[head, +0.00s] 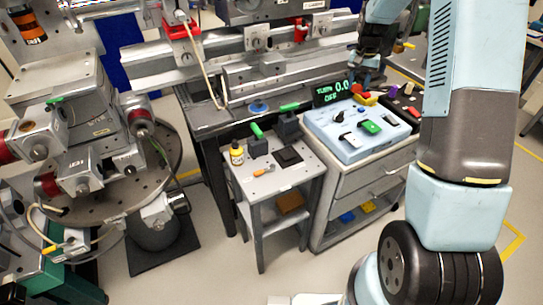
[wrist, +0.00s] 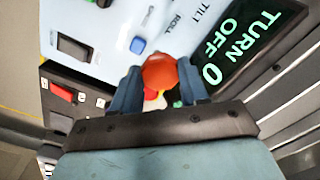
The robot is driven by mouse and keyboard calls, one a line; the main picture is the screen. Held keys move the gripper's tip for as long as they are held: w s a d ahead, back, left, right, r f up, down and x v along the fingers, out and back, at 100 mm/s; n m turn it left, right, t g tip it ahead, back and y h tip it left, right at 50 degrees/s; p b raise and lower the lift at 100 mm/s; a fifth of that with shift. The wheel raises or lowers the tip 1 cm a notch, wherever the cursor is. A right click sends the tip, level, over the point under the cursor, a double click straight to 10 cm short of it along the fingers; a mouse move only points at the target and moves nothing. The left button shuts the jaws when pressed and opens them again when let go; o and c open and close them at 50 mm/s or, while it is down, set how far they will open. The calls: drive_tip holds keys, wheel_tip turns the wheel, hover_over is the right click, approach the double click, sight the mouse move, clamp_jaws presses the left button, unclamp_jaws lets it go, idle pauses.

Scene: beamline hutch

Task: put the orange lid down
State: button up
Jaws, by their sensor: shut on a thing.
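The orange lid (wrist: 158,72) sits between the two blue-grey fingertips of my gripper (wrist: 158,82) in the wrist view. My gripper is shut on it. In the head view my gripper (head: 357,84) hangs over the back of the light-blue control console (head: 343,143), near its display, and the lid there is small and hard to make out. I cannot tell whether the lid touches anything below. Red and yellow parts show just beneath it in the wrist view, partly hidden by the fingers.
The green-lit display (head: 331,92) stands close beside my gripper. The console carries several knobs and switches.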

drive_tip(key=shift+a, duration=0.95)
drive_tip(key=s+a+f+n, duration=0.1)
drive_tip(key=s+a+n, duration=0.1)
drive_tip(key=s+a, duration=0.45)
drive_tip(key=s+a+f+n, duration=0.1)
drive_tip(key=s+a+n, duration=0.25)
drive_tip(key=a, duration=0.65)
drive_tip(key=s+a+f+n, duration=0.1)
drive_tip(key=s+a+n, duration=0.1)
drive_tip(key=s+a, duration=0.55)
drive_tip(key=s+a+f+n, duration=0.1)
drive_tip(key=s+a+n, duration=0.4)
drive_tip(key=s, duration=0.8)
drive_tip(key=s+a+f+n, duration=0.1)
drive_tip(key=s+a+n, duration=0.2)
drive_tip(key=s+a, duration=0.75)
hover_over(256, 191)
drive_tip(key=f, duration=0.9)
drive_tip(key=shift+s+f, duration=0.2)
drive_tip(key=shift+s, duration=0.1)
drive_tip(key=shift+w+f, duration=0.35)
drive_tip(key=shift+f, duration=1.7)
